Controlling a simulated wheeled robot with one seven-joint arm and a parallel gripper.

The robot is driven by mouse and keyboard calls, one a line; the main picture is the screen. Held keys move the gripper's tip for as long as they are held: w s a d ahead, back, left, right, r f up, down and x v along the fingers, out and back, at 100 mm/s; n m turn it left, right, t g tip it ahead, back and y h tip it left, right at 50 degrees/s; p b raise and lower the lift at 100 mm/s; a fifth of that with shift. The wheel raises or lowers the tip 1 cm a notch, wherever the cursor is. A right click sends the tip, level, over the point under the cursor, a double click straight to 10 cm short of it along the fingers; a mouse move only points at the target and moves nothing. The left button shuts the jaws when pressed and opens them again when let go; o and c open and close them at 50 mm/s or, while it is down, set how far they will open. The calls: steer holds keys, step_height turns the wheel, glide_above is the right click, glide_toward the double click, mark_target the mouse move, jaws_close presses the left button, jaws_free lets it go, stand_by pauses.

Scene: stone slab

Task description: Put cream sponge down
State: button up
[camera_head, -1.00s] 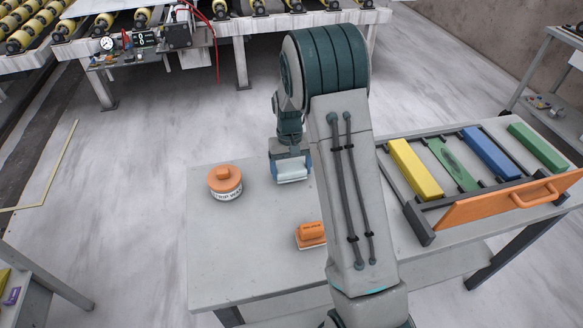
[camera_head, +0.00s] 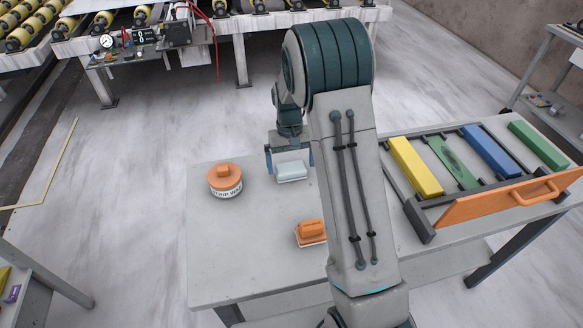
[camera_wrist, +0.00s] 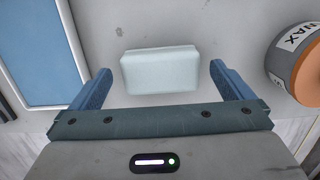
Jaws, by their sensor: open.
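The cream sponge (camera_head: 291,171) is a pale, whitish block lying on the grey table (camera_head: 240,262) near its far edge. It also shows in the wrist view (camera_wrist: 160,70), lying flat. My gripper (camera_head: 290,164) is just behind and above it. In the wrist view the two blue fingers (camera_wrist: 166,84) stand apart on either side of the sponge, with a gap at each side. The gripper is open and holds nothing.
An orange-lidded wax tin (camera_head: 225,182) stands left of the sponge. An orange-handled block (camera_head: 311,232) lies nearer the front. A rack (camera_head: 427,238) with coloured bars and an orange handled front is at right. The table's left front is clear.

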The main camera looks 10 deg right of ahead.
mark_target(290, 164)
step_height(290, 164, up, 10)
steer(key=w+b, duration=0.1)
steer(key=s+r+t, duration=0.2)
steer(key=s+r, duration=0.5)
steer(key=s, duration=0.6)
steer(key=s+f+t, duration=0.1)
steer(key=s+t, duration=0.1)
steer(key=s, duration=1.2)
